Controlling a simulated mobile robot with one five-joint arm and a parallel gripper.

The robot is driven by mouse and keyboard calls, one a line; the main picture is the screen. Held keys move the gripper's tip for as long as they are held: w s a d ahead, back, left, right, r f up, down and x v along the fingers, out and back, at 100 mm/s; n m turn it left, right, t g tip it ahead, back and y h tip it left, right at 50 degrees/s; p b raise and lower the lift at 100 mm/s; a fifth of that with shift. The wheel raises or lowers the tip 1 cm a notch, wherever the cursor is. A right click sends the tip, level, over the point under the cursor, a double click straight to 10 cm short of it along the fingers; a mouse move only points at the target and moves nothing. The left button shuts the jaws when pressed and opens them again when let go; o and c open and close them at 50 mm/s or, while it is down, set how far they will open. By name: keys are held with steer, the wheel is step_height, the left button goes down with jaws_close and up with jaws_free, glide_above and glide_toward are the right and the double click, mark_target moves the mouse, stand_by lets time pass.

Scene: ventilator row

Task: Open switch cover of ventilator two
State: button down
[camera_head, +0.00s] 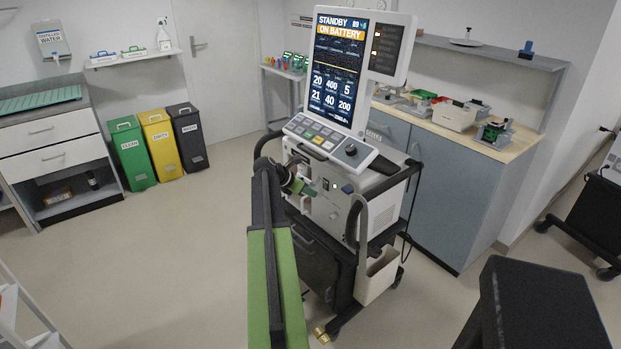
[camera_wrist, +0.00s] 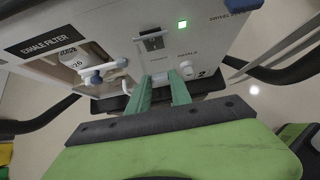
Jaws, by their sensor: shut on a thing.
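Ventilator two (camera_head: 335,195) stands on a cart in the middle of the head view, with "STANDBY ON BATTERY" on its screen. In the wrist view its panel (camera_wrist: 118,30) fills the top, with a "2" at the lower right. A dark switch (camera_wrist: 153,43) in a pale frame is above my fingers. My gripper (camera_wrist: 162,80) has its green fingers at the lower panel edge, a small gap between them. It is shut on what seems to be the switch cover, pale and hard to make out. In the head view my gripper (camera_head: 306,187) is at the ventilator's front.
A white knob (camera_wrist: 187,70) is just right of my fingers. The exhale filter (camera_wrist: 72,58) and its blue-white fitting (camera_wrist: 100,73) are at the left. A lit green lamp (camera_wrist: 182,24) is above. Black cart handles flank the ventilator. Floor to the left is clear.

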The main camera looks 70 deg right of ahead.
steer(key=r+t+y+p, duration=0.1)
steer(key=y+p, duration=0.1)
steer(key=p, duration=0.1)
steer(key=r+t+y+p, duration=0.1)
steer(key=r+y+p, duration=0.1)
steer(key=p, duration=0.2)
steer(key=d+r+t+y+p, duration=0.1)
steer(key=r+y+p, duration=0.1)
steer(key=y+p, duration=0.1)
steer(key=shift+s+r+t+p, duration=0.25)
steer(key=shift+s+t+p, duration=0.05)
steer(key=shift+t+p, duration=0.15)
steer(key=shift+s+d+r+t+y+p, duration=0.15)
steer(key=shift+r+t+y+p, duration=0.15)
steer(key=shift+y, duration=0.25)
steer(key=shift+s+d+r+t+y+p, duration=0.15)
steer(key=shift+r+t+y, duration=0.1)
steer(key=shift+y, duration=0.3)
steer(key=c, duration=1.2)
jaws_free()
steer(key=shift+o, duration=0.2)
steer(key=shift+w, duration=0.1)
